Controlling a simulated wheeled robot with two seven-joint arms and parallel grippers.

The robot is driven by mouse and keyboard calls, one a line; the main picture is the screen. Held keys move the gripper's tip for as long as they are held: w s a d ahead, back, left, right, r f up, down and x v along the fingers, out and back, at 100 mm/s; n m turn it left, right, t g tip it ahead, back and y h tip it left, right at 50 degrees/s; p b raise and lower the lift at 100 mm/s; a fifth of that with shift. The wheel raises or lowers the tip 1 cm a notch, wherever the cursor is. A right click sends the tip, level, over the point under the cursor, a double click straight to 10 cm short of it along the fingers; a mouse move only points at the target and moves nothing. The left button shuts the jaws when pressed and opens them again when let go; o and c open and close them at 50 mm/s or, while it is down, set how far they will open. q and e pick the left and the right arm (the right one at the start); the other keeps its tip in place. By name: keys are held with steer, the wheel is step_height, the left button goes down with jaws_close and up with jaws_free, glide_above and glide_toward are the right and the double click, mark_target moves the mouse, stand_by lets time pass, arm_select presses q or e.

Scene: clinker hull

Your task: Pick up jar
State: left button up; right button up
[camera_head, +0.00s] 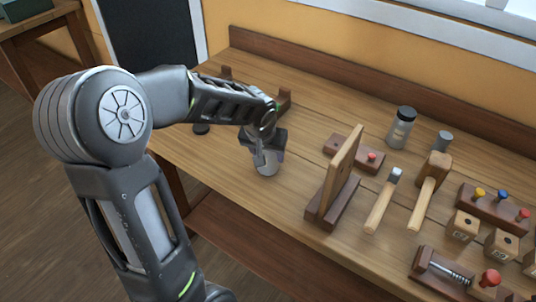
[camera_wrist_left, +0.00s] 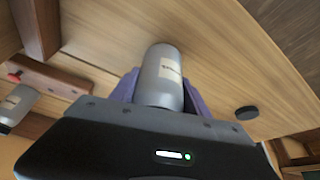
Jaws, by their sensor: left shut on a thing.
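A grey jar (camera_head: 267,163) with a pale label is at the end of my left arm, over the left part of the workbench. My left gripper (camera_head: 264,145) is shut on it. In the left wrist view the same jar (camera_wrist_left: 162,78) sits between the two fingers (camera_wrist_left: 160,92), and its label faces the camera. The fingers hide part of its sides and its lower end. I cannot tell whether it touches the bench. A second grey jar (camera_head: 402,128) with a black lid stands upright near the back of the bench. My right gripper is not in view.
An upright wooden board on a base (camera_head: 338,180) stands right of the held jar. A mallet (camera_head: 430,190), a hammer (camera_head: 383,200) and several wooden blocks lie further right. A small black disc (camera_head: 201,128) lies to the left. Bare bench lies around the jar.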

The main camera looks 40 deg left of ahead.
arm_select(q)
step_height(320, 180, up, 10)
steer(key=shift+f+b, duration=0.25)
steer(key=shift+b, duration=0.1)
stand_by(0.7)
